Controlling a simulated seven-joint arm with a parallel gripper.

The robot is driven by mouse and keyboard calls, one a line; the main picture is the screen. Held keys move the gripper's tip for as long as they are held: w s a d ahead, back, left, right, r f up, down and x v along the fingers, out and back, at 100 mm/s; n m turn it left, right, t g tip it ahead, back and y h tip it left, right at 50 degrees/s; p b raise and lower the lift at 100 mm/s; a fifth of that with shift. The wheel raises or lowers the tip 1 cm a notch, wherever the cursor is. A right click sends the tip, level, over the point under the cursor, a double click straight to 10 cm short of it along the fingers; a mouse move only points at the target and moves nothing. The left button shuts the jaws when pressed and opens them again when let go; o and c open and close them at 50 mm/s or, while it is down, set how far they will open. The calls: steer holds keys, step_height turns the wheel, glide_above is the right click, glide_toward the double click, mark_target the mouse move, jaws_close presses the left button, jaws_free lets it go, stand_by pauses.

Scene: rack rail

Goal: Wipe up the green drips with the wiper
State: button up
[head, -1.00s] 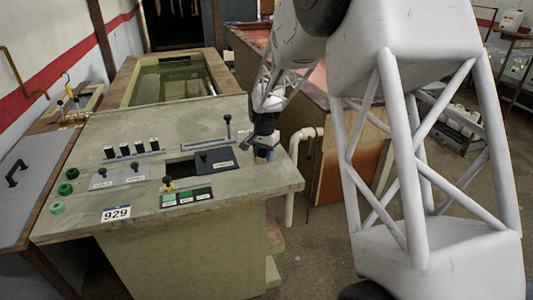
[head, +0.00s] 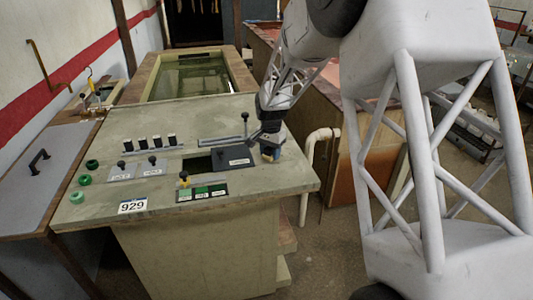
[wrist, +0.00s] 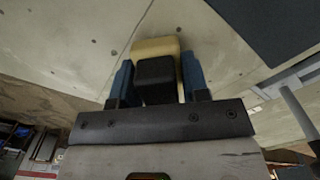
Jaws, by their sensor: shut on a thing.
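My gripper (head: 270,150) is at the right side of the sloped grey-green console panel (head: 120,188), close to its right edge. In the wrist view, my gripper (wrist: 157,70) has its blue fingers shut on the wiper (wrist: 157,47), a black block with a pale yellow pad at its far end. The pad is over the bare, speckled panel surface; I cannot tell whether it touches. Green drips cannot be made out for sure in either view. Several round green pieces (head: 79,197) at the panel's left look more like knobs.
A dark plate (head: 233,157) and an upright black-knobbed lever (head: 245,125) stand just left of my gripper. A glass-topped tank (head: 190,80) is behind.

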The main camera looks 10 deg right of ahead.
mark_target(284, 155)
steer(key=shift+d+f, duration=0.1)
steer(key=shift+d, duration=2.25)
steer(key=shift+d+f, duration=0.1)
steer(key=shift+d, duration=0.2)
steer(key=shift+a+f, duration=0.1)
steer(key=shift+a, duration=0.6)
steer(key=shift+a+r, duration=0.15)
steer(key=shift+a, duration=1)
steer(key=shift+a+r, duration=0.15)
steer(key=shift+a, duration=0.95)
steer(key=shift+a+f, duration=0.3)
steer(key=shift+a, duration=0.4)
step_height(284, 155, up, 2)
steer(key=shift+a+r, duration=0.15)
steer(key=shift+r, duration=3.05)
